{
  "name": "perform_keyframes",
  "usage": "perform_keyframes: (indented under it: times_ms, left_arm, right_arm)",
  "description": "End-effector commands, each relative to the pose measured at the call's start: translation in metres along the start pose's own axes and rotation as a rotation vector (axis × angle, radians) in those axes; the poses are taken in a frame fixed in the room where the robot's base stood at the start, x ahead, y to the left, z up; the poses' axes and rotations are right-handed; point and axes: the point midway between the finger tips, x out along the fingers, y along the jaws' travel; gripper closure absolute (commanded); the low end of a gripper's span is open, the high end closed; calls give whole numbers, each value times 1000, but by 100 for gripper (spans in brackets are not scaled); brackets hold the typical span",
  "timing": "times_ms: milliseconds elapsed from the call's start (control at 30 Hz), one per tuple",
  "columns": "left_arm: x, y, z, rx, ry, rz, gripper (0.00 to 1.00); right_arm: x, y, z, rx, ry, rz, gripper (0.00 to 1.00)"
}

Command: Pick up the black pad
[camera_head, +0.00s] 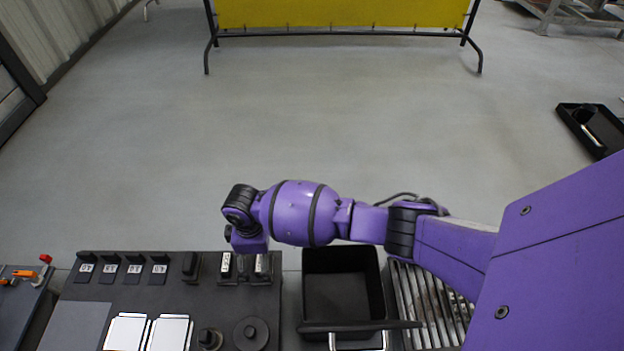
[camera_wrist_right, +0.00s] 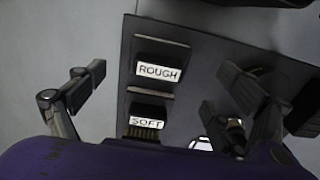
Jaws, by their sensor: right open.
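A dark tool board (camera_head: 155,292) lies along the bottom of the head view. Black blocks stand in a row at its back, several with white labels. Which one is the black pad I cannot tell for sure. In the right wrist view a black block (camera_wrist_right: 162,50) sits by the label ROUGH, and another black block (camera_wrist_right: 150,109) sits by the label SOFT. My right gripper (camera_wrist_right: 166,82) is open and empty, its fingers spread to either side of these blocks. In the head view my right wrist hangs over the board's back right end and hides part of it. My left gripper is not in view.
An empty black bin (camera_head: 340,275) and a slatted metal tray (camera_head: 425,300) stand right of the board. Two white-topped plates (camera_head: 168,333) and round black knobs (camera_head: 251,334) lie at the board's front. The floor beyond is clear up to a yellow barrier (camera_head: 340,12).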

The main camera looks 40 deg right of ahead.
Motion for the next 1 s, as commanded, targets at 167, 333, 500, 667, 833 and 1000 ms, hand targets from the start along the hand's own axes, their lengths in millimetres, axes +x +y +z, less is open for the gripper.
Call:
perform_keyframes:
  times_ms: [167, 333, 500, 667, 833, 1000]
  left_arm:
    - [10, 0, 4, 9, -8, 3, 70]
    - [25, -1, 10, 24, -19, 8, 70]
    - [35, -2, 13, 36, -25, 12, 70]
    - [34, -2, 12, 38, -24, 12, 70]
    - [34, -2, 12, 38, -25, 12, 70]
    - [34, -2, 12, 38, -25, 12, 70]
  right_arm:
    - [18, 1, -3, -1, 3, 1, 8]
    - [42, 1, -5, -1, 3, 1, 8]
    - [62, 2, -6, 0, 4, 2, 8]
    - [61, 2, -6, 0, 5, 4, 8]
    - [61, 2, -6, 0, 6, 4, 21]
    - [61, 2, -6, 0, 6, 4, 43]
